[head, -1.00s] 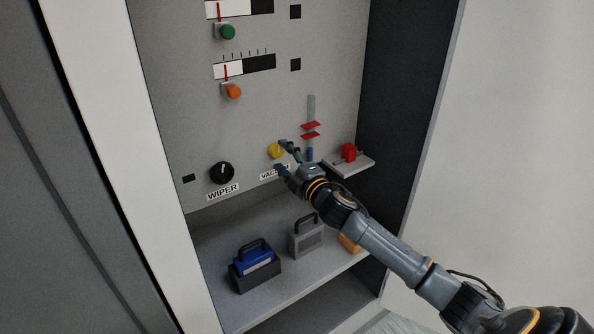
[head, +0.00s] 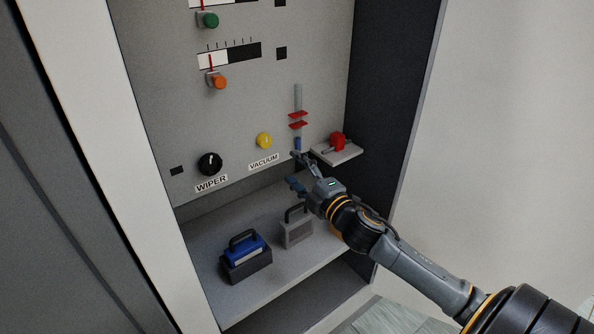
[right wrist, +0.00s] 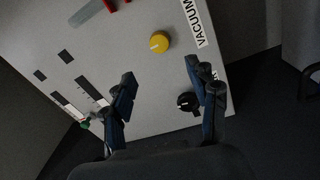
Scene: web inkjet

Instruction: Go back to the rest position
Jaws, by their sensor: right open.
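My right gripper (head: 294,170) is open and empty in front of the cabinet panel (head: 235,115), below and to the right of the yellow vacuum knob (head: 264,141). It appears apart from the panel. In the right wrist view, its two fingers (right wrist: 162,92) are spread wide, with the yellow knob (right wrist: 159,42) beyond them and the black wiper knob (right wrist: 188,101) by the right finger. The wiper knob also shows in the head view (head: 210,163). My left gripper is not in view.
A blue-and-black handled box (head: 245,262) and a grey handled box (head: 296,232) stand on the lower shelf (head: 262,296). A small ledge (head: 345,155) with a red part (head: 338,140) sticks out at right. The cabinet's dark side wall (head: 395,110) bounds the right; open floor lies beyond.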

